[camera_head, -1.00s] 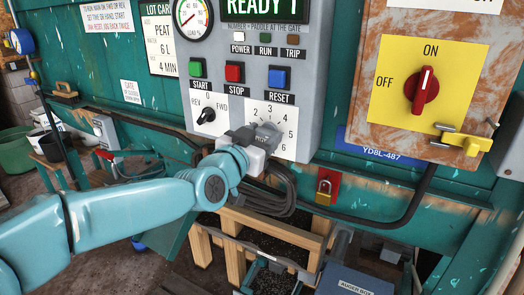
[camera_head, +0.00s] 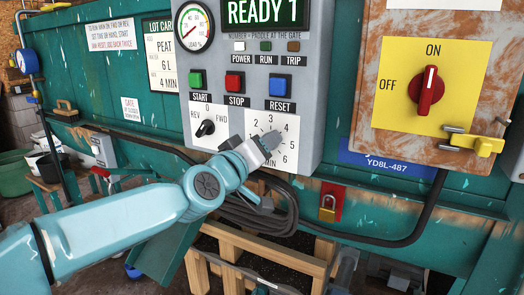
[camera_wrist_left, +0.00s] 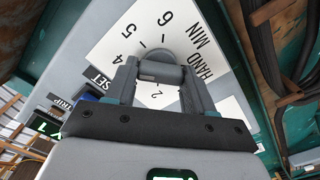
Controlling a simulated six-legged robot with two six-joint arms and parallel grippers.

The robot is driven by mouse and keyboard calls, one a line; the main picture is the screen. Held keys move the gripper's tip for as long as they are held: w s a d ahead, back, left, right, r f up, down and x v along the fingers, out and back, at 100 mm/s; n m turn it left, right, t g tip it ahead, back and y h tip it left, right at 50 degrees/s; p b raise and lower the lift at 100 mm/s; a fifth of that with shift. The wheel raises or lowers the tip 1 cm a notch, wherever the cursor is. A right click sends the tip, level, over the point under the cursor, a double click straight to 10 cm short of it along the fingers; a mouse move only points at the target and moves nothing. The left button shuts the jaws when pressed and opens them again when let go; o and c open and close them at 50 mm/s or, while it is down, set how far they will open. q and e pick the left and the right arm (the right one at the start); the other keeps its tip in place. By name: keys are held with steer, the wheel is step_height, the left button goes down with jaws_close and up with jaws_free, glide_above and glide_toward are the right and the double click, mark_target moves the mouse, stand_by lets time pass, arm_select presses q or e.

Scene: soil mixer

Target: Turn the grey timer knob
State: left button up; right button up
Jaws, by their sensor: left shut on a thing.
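The grey timer knob (camera_wrist_left: 161,70) sits on a white dial plate (camera_wrist_left: 130,45) with numbers and the words HAND MIN in the left wrist view. My left gripper (camera_wrist_left: 160,80) is shut on the knob, one finger on either side. In the head view my left gripper (camera_head: 268,143) is at the dial plate (camera_head: 285,130), tilted to the upper right, and its fingers mostly hide the knob. The numbers 3 to 6 show around it. The knob's exact setting cannot be read. My right gripper is in neither view.
Left of the dial is a black REV/FWD selector (camera_head: 205,128). Above are green (camera_head: 196,80), red (camera_head: 234,83) and blue (camera_head: 279,86) buttons. A display (camera_head: 264,12) reads READY 1. A red switch (camera_head: 427,91) is at right, a padlock (camera_head: 328,208) below.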

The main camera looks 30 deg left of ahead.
arm_select(q)
steer(key=shift+n, duration=0.5)
steer(key=o, duration=1)
steer(key=shift+o, duration=0.2)
steer(key=shift+s, duration=0.1)
steer(key=s+p, duration=0.2)
steer(key=s, duration=1.4)
